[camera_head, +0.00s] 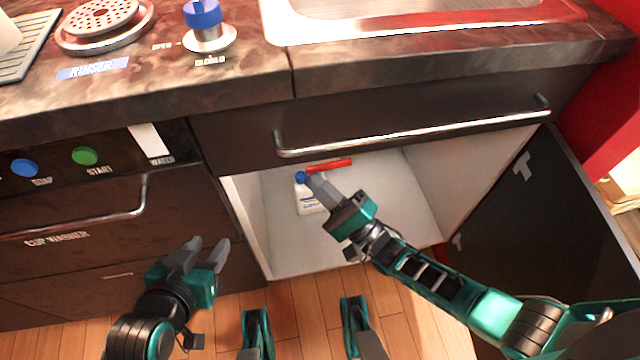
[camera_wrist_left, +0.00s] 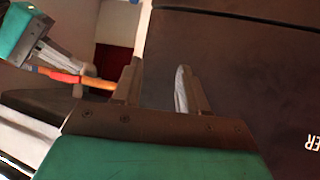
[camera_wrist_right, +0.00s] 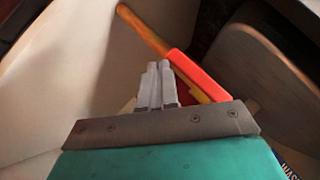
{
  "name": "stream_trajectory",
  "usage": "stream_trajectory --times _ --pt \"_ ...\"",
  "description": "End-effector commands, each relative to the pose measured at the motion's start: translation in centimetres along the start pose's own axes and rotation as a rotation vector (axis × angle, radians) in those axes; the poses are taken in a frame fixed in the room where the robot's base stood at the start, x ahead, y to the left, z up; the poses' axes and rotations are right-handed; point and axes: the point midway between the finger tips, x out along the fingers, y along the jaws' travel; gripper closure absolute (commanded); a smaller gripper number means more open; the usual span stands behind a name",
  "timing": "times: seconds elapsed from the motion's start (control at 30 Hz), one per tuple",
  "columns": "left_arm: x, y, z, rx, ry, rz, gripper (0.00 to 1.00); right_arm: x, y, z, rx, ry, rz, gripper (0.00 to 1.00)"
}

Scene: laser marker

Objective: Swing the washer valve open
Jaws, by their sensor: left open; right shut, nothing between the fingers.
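The washer valve shows as a red lever (camera_head: 329,165) inside the open cabinet under the counter. My right gripper (camera_head: 317,181) is inside the cabinet, shut and empty, just below the lever in the head view. In the right wrist view the red lever (camera_wrist_right: 197,73) lies close beyond the shut fingertips (camera_wrist_right: 158,66), along a yellow-orange pipe (camera_wrist_right: 143,28); I cannot tell if they touch. The lever also shows in the left wrist view (camera_wrist_left: 66,77), beside my right gripper. My left gripper (camera_head: 208,246) is open and empty in front of the cup washer.
The drawer handle (camera_head: 410,132) runs above the opening. The open cabinet door (camera_head: 540,215) is on the right. The cup washer front (camera_head: 90,225) is on the left.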

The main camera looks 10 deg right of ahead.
Motion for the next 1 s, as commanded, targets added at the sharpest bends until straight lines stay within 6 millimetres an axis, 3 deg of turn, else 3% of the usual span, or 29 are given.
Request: stream_trajectory --times 0.23,0.7,1.0 --pt "0.0 0.0 0.0 0.0 0.001 0.001 0.57 -1.8 0.1 -0.1 -0.001 0.002 0.003 1.0" --pt "-0.8 -0.2 -0.9 0.004 0.006 -0.007 0.57 -11.4 -3.4 1.7 0.001 0.002 0.004 1.0" --pt "-0.7 -0.4 -0.3 0.005 -0.006 -0.012 0.57 -13.9 -4.4 2.2 0.0 0.0 0.0 1.0"
